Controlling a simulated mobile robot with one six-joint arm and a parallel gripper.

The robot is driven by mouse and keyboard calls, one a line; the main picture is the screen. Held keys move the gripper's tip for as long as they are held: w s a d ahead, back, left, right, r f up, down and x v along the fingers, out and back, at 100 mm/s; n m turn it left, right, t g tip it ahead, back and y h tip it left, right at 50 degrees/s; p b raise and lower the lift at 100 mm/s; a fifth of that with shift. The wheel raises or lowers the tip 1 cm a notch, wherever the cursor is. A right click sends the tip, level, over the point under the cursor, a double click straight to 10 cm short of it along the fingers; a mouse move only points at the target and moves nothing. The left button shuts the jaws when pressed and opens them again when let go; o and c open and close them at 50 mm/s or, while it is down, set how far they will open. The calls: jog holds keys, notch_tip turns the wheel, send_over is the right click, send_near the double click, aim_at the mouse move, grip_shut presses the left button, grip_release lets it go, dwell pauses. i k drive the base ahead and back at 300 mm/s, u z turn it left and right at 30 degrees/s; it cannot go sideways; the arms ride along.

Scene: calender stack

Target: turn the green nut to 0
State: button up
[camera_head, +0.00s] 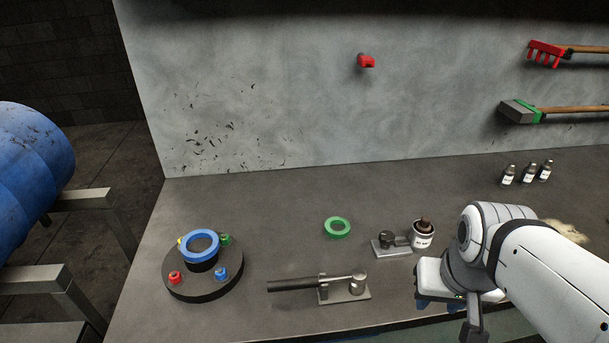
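A round black base (203,285) stands at the left of the table, with a blue ring (199,244) raised at its centre. A small green nut (225,240) sits on the base's far right side, partly behind the blue ring. A separate green ring (337,227) lies flat on the table to the right of the base. No number marks can be read on either. My gripper (456,307) is at the lower right, near the table's front edge, well away from both green things. Its fingers are partly hidden, so its opening cannot be told.
The base also bears a red nut (175,277), a blue nut (221,273) and a yellow piece (180,241). A dark-handled tool (305,284), a metal block (391,244) and a labelled jar (423,235) stand between base and arm. Small bottles (528,173) stand far right.

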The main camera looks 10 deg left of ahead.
aim_at(226, 241)
jog(key=z, duration=1.15)
jog(key=k, duration=0.85)
jog(key=u, duration=1.2)
jog(key=i, duration=1)
jog(key=u, duration=0.05)
